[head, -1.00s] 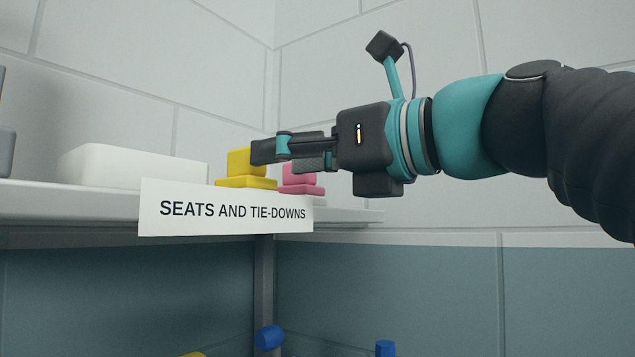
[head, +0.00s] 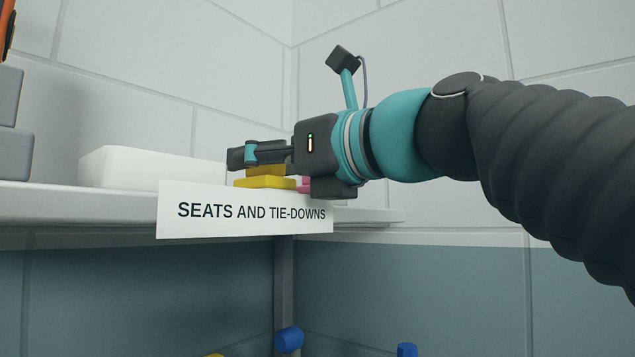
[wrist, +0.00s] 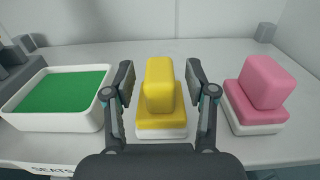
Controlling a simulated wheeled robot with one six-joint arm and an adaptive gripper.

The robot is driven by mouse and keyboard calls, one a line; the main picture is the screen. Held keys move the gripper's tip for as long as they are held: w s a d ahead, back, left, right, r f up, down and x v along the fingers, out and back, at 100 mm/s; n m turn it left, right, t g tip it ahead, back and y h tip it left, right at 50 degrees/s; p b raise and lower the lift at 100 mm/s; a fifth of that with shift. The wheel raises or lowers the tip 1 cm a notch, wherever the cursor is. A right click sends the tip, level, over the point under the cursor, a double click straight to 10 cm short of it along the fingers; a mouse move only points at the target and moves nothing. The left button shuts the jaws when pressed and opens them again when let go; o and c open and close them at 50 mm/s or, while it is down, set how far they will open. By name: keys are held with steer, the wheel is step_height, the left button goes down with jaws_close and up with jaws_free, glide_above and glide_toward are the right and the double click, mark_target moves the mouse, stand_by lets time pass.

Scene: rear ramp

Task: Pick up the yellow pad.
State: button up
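The yellow pad (wrist: 160,85) is a yellow block on a wider yellow base with a white underside, standing on the shelf. In the head view its base (head: 265,182) shows below my gripper (head: 240,157), which hides much of the block. In the wrist view my gripper (wrist: 159,82) is open, with one finger on each side of the upper yellow block. Gaps show between the block and both fingers, so it is not gripped.
A pink block on a pink and white base (wrist: 262,90) stands to the right. A white tray with a green inside (wrist: 32,119) is to the left. Grey blocks (head: 12,127) stand at the far left. A sign (head: 245,222) hangs on the shelf's front edge.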

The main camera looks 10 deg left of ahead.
jaws_close()
steer(key=shift+r, duration=0.1)
